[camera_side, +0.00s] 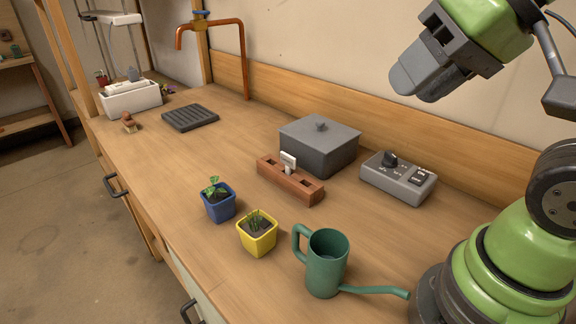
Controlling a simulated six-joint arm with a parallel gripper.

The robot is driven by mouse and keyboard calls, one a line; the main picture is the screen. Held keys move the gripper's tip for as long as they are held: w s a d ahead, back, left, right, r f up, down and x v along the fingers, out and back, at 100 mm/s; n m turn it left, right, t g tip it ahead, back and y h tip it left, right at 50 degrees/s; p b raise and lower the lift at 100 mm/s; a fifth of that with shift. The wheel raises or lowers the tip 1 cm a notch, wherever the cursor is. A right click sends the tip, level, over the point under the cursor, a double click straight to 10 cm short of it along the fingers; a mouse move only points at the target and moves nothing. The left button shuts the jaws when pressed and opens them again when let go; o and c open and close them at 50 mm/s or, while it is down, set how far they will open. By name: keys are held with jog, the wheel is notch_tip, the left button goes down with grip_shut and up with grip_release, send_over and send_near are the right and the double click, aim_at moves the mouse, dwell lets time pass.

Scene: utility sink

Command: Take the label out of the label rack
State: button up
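The label rack (302,189) is a reddish-brown wooden block with slots in its top, lying on the wooden counter near the middle of the view. A small white label (288,159) stands upright in it, with its lower end hidden in a slot. My gripper (409,84) is high at the upper right, above and well apart from the rack and label. Its grey fingers are seen at an angle that does not show whether there is a gap between them. Nothing is visible in its grip.
A grey lidded box (320,147) stands close behind the rack, and a grey control box (398,180) is to its right. A blue pot (218,206), a yellow pot (257,240) and a green watering can (325,270) stand in front.

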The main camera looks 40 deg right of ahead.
jog(key=w+d+f+n, duration=0.1)
jog(key=w+d, duration=0.1)
jog(key=w, duration=0.8)
jog(key=n+g+h, duration=0.2)
send_near(289, 155)
jog(key=shift+n+g, duration=0.3)
jog(key=shift+n, duration=0.1)
jog(key=x, duration=0.2)
jog(key=w+x, duration=0.1)
jog(key=x, duration=0.1)
jog(key=shift+x, duration=3.05)
jog(key=shift+s+f, duration=0.1)
jog(key=shift+s, duration=0.1)
grip_shut()
